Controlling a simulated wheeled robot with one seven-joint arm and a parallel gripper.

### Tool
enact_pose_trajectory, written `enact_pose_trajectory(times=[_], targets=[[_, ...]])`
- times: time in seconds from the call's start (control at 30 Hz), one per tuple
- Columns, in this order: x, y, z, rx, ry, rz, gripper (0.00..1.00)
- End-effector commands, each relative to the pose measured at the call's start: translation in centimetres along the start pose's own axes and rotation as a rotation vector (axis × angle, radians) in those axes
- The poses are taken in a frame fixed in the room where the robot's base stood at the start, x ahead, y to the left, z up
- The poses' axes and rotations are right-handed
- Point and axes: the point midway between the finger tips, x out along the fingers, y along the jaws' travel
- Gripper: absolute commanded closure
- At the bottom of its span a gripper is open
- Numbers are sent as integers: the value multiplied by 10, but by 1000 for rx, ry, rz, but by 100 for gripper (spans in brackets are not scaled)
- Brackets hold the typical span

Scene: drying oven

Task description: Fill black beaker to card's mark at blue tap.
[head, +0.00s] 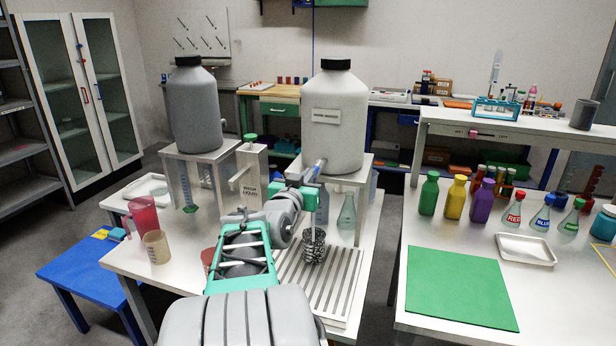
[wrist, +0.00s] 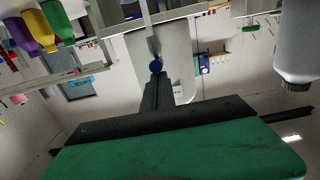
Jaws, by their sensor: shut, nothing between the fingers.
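A dark, patterned vessel (head: 314,247), which looks like the black beaker, stands upright on the slatted drain tray (head: 290,290) below the white carboy (head: 335,125). Its liquid level is not readable. My gripper (head: 312,192) is shut and empty at the front of that carboy, above the vessel. In the wrist view, which is upside down, the shut fingers (wrist: 157,82) point at a round blue knob (wrist: 156,66), apparently the blue tap. I cannot tell whether they touch it. I cannot identify the card.
A grey carboy (head: 196,110) stands on the left, with a "wash liquid" post (head: 250,178) between the carboys. A red jug (head: 143,216) and tan beaker (head: 157,247) stand front left. The right table holds several bottles, a white tray (head: 525,248) and a green mat (head: 460,287).

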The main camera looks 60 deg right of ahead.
Motion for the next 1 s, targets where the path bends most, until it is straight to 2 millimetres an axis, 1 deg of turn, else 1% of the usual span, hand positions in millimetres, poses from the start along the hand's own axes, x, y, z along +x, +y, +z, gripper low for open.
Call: enact_pose_trajectory(times=[0.07,0.17,0.27,0.37,0.4,0.43,0.47,0.6,0.7,0.83,1.0], targets=[[0,0,1,-1,-2,1,100],[-1,0,-4,0,-1,0,100],[-4,-1,-17,1,2,-2,100],[-8,-2,-39,2,4,-4,100],[-12,-3,-47,2,3,-5,100],[-22,-4,-40,0,1,-8,100],[-30,-4,-39,1,2,-8,100],[-65,-4,-40,1,3,-10,100],[-86,-4,-41,1,2,-10,100],[-103,-4,-42,0,1,-8,100],[-110,-2,-42,0,0,-4,100]])
